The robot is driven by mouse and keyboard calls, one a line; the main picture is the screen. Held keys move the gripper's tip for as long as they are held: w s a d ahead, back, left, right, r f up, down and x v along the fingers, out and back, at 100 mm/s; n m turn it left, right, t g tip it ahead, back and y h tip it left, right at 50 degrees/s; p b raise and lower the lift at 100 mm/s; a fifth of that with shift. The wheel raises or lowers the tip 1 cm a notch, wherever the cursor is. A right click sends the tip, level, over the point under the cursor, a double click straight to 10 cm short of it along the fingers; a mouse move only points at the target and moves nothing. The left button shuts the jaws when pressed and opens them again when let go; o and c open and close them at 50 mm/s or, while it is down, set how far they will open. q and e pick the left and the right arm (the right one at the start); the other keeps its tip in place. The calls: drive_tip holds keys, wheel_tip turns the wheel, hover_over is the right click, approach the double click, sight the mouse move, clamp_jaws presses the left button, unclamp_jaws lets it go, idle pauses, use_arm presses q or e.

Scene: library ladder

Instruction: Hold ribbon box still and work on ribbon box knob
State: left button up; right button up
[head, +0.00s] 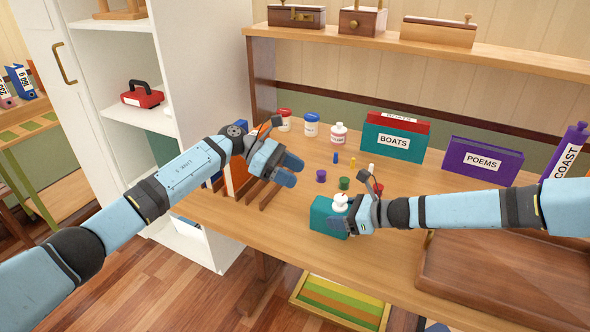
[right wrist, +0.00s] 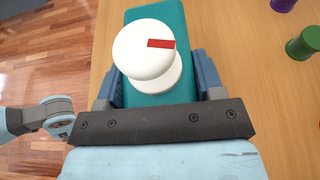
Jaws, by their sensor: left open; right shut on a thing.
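The ribbon box is a teal box (head: 322,215) on the table near its front edge. In the right wrist view, the teal box (right wrist: 170,15) lies between the two fingers of my right gripper (right wrist: 156,88). The white round ribbon box knob (right wrist: 143,52) stands on its top, with a red mark on the knob's upper face. The knob also shows in the head view (head: 340,203). My right gripper (head: 345,224) is shut on the box's sides, not on the knob. My left gripper (head: 289,170) is open and empty, above the table to the left of the box.
Small spools (head: 344,183) stand just behind the box. Jars (head: 311,124), the BOATS box (head: 393,136) and the POEMS box (head: 482,160) are farther back. Upright dividers (head: 236,178) are below my left gripper. A brown case (head: 480,275) lies at the right.

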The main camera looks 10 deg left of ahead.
drive_tip(key=o, duration=1.1)
